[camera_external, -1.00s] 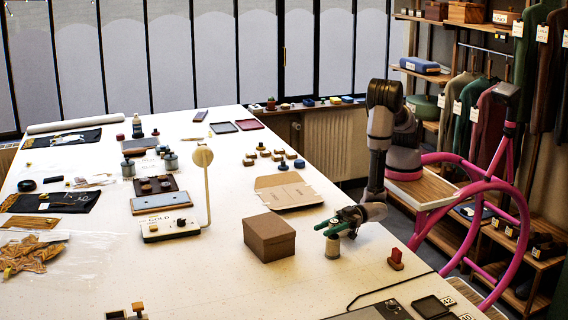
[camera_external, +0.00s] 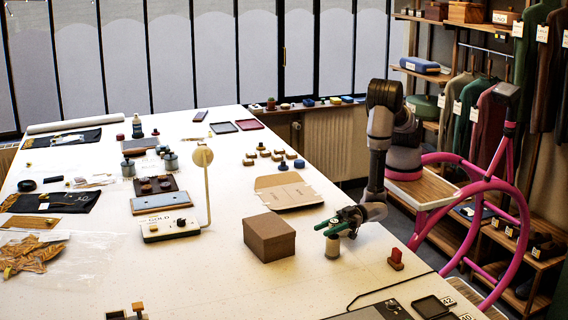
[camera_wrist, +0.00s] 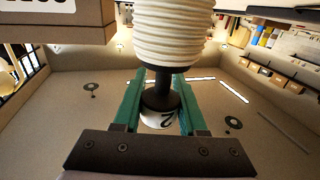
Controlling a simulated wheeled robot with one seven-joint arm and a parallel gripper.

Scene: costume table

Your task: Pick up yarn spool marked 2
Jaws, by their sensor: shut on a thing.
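The yarn spool marked 2 has cream ribbed thread (camera_wrist: 172,38), a dark neck and a white end with a "2" in the wrist view. In the external view the pale spool (camera_external: 333,248) is upright, low at the table's right side, just under my gripper (camera_external: 335,227). My gripper (camera_wrist: 160,102) has green fingers, one on each side of the spool's dark neck, and is shut on it. I cannot tell whether the spool's base touches the table.
A brown cardboard box (camera_external: 269,238) stands just left of the spool. A small red-topped stamp (camera_external: 395,258) is at its right, near the table's edge. A flat cardboard piece (camera_external: 288,191) lies behind. A gold-marked device with a tall arm (camera_external: 170,230) stands further left.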

